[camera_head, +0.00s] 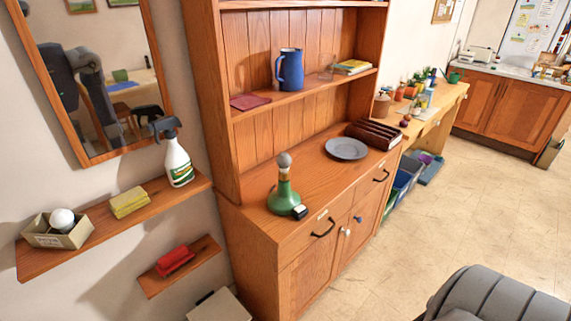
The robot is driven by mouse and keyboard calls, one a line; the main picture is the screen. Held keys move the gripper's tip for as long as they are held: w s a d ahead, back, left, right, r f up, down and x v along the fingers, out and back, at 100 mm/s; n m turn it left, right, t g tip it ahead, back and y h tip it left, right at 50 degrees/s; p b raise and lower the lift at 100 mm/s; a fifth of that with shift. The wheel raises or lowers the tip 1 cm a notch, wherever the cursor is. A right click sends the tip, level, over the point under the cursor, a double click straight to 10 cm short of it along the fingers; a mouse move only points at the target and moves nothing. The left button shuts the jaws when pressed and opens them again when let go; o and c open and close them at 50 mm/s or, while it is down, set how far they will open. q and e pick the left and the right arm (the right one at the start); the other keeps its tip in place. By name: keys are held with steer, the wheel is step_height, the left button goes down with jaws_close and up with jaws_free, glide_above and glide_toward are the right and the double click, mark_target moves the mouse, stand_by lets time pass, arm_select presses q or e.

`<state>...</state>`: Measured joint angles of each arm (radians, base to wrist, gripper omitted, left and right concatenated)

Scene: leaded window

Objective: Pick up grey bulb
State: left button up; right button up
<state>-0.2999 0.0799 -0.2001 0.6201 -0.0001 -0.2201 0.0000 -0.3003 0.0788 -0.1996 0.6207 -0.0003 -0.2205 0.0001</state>
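The grey bulb (284,160) sits upright on top of a green lamp base (283,195), which looks like a lamp without a shade. The lamp stands on the counter of the wooden dresser (318,170), near its left front corner. A small black and white item (299,212) lies at the foot of the lamp. A white bulb (62,217) sits in an open box (57,238) on the wall shelf at the left. Neither of my grippers shows directly; dark arm parts appear only as a reflection in the mirror (100,70).
A grey plate (346,148) and a brown rack (374,134) stand further right on the counter. A blue jug (289,69) is on the shelf above. A spray bottle (177,160) and yellow sponges (129,202) are on the wall shelf (110,232).

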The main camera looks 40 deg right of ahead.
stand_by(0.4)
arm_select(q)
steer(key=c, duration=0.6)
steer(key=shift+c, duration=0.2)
